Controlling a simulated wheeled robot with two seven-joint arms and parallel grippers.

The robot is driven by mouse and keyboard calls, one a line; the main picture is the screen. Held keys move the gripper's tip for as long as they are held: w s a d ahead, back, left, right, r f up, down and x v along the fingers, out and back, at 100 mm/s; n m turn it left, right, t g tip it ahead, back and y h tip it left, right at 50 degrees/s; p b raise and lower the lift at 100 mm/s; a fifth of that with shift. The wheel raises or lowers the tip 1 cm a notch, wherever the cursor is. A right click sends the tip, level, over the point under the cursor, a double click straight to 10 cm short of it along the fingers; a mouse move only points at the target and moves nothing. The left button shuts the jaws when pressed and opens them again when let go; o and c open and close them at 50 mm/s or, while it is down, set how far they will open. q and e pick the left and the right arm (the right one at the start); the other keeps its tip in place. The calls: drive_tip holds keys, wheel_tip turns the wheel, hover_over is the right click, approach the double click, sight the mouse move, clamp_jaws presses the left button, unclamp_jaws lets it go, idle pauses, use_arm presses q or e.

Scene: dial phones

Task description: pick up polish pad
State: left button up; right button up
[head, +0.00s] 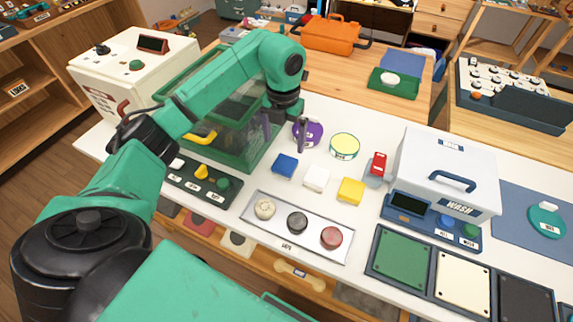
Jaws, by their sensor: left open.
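A round purple pad (313,129) with a pale label, which looks like the polish pad, lies on the white table beyond the middle, left of a round yellow-rimmed tin (344,146). My left gripper (285,137) points down just left of the purple pad. Its two fingers are apart and nothing shows between them. The right finger overlaps the pad's left part in the picture; I cannot tell whether they touch. My right gripper is not in view.
A green-framed glass box (247,158) stands close left of the gripper. Blue (285,165), white (316,178) and yellow (351,190) blocks lie in front. A tray (283,243) holds three round dials. A white WASH box (444,165) stands at right.

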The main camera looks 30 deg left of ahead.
use_arm(q)
wheel_tip(320, 180, down, 9)
drive_tip(key=p, duration=0.2)
drive_tip(key=shift+w+d+r+p, duration=0.1)
drive_tip(key=shift+r+p, duration=0.1)
drive_tip(key=shift+p, duration=0.2)
drive_tip(key=shift+f, duration=0.3)
drive_tip(key=c, duration=1.3)
wheel_tip(320, 180, up, 14)
drive_tip(key=b, duration=0.3)
wheel_tip(320, 180, up, 6)
drive_tip(key=p, duration=0.2)
hover_over(285, 163)
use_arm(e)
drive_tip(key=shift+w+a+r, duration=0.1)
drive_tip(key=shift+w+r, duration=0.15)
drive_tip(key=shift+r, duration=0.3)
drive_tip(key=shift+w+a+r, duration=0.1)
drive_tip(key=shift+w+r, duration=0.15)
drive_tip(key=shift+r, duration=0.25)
